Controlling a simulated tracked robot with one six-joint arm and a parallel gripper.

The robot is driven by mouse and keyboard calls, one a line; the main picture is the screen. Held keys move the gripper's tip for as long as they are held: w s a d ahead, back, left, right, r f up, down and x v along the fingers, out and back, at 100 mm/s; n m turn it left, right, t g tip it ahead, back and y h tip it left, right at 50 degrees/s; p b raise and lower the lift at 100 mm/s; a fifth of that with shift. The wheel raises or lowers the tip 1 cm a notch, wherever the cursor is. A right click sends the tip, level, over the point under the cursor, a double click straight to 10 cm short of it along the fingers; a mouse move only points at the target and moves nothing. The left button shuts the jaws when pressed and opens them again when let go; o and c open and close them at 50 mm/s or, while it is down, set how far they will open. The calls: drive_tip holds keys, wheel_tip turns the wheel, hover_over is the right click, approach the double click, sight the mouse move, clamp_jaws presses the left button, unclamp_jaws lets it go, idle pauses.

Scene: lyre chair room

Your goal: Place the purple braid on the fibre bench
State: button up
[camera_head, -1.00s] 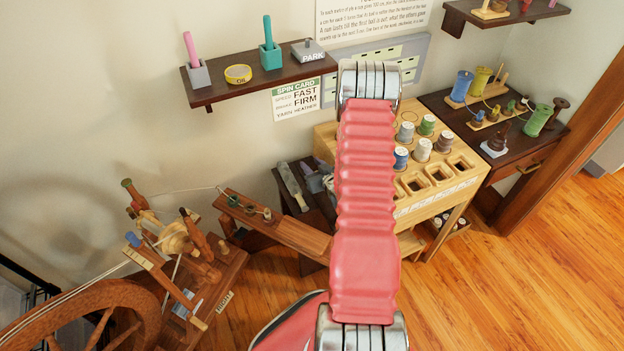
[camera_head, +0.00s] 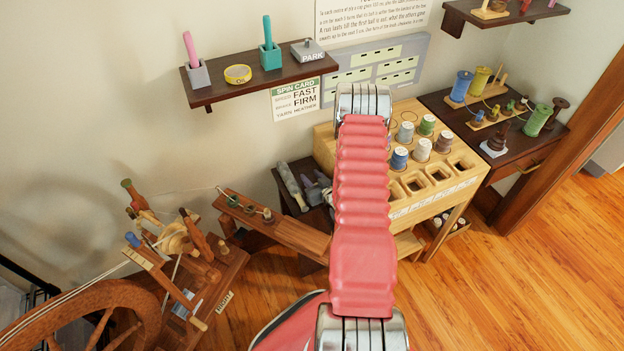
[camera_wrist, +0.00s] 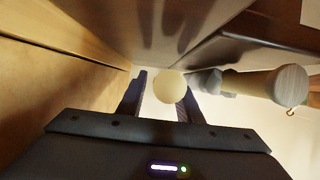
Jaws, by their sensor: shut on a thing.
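In the wrist view my gripper (camera_wrist: 160,98) has its two dark fingers around a pale cream, round-ended thing (camera_wrist: 170,87). I cannot tell whether this is the purple braid; no clear purple shows on it. In the head view my gripper is hidden behind my red arm. A low dark bench (camera_head: 316,222), perhaps the fibre bench, stands by the wall beside my arm. A long grey roll (camera_head: 291,185) and smaller grey-lilac pieces (camera_head: 311,189) lie on it. Grey-ended rolls (camera_wrist: 270,85) show right of the fingers in the wrist view.
A wooden spool rack (camera_head: 440,190) stands just right of my arm. A spinning wheel (camera_head: 85,310) and a narrow wooden plank (camera_head: 290,232) are at left. A wall shelf (camera_head: 260,78) hangs above. In the wrist view a wooden panel (camera_wrist: 50,75) is close at left.

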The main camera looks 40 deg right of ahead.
drive_tip(key=shift+f, duration=0.45)
drive_tip(key=o, duration=1)
drive_tip(key=shift+f, duration=0.1)
drive_tip(key=shift+o, duration=0.2)
drive_tip(key=v, duration=1.2)
